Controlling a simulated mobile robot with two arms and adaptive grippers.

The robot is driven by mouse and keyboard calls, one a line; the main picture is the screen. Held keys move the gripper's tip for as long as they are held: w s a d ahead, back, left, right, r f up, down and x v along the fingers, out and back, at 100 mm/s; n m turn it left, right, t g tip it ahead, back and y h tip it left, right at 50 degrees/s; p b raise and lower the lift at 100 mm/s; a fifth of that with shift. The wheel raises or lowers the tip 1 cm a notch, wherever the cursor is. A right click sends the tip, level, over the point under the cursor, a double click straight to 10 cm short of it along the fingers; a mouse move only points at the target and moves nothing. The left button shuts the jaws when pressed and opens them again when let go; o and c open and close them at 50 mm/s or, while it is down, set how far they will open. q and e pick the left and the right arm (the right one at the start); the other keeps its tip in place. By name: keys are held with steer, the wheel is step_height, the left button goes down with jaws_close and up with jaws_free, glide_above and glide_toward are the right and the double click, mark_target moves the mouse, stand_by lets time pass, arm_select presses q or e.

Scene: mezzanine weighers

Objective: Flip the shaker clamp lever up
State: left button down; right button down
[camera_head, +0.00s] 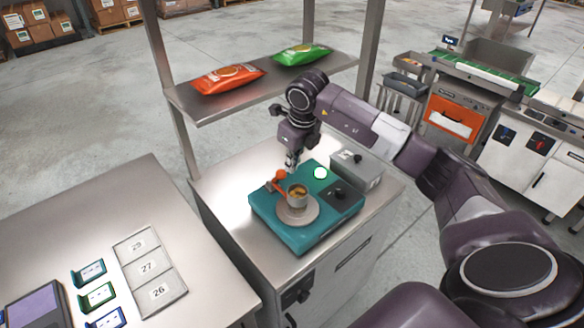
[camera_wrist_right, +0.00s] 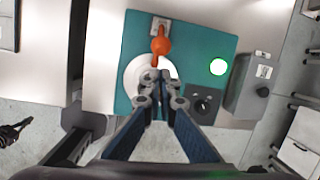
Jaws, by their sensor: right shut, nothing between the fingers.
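The shaker is a teal unit (camera_head: 262,210) on the steel bench, with a round pale platform (camera_head: 312,212) and a metal cup (camera_head: 297,199) holding brownish contents. The clamp lever (camera_head: 280,175) is orange with a ball knob and sits at the cup's back left; it also shows in the right wrist view (camera_wrist_right: 161,45). My right gripper (camera_head: 291,166) is shut and empty, pointing down just behind the cup and close to the knob. In the wrist view its fingertips (camera_wrist_right: 161,88) cover most of the cup. I cannot tell whether they touch the lever. My left gripper is not in view.
A round white-green light (camera_head: 320,173) and a dark knob (camera_head: 340,193) are on the shaker. A grey control box (camera_head: 357,169) stands at its right. A shelf (camera_head: 213,108) with an orange bag (camera_head: 226,78) and a green bag (camera_head: 302,54) hangs behind.

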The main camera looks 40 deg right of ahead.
mark_target(283, 171)
steer(key=b+x, duration=0.3)
steer(key=x, duration=0.4)
steer(key=shift+w+f+b, duration=0.1)
steer(key=shift+f+b, duration=0.05)
steer(key=shift+b, duration=0.2)
steer(key=shift+w, duration=0.1)
steer(key=shift+w+a+r+b, duration=0.1)
steer(key=shift+w+r+b, duration=0.5)
steer(key=shift+w+r, duration=0.45)
steer(key=shift+w+a+r+b, duration=0.1)
steer(key=shift+w+r+b, duration=0.1)
steer(key=shift+w, duration=0.4)
steer(key=shift+w+r+b, duration=0.1)
steer(key=shift+w+r, duration=0.15)
steer(key=shift+w, duration=0.35)
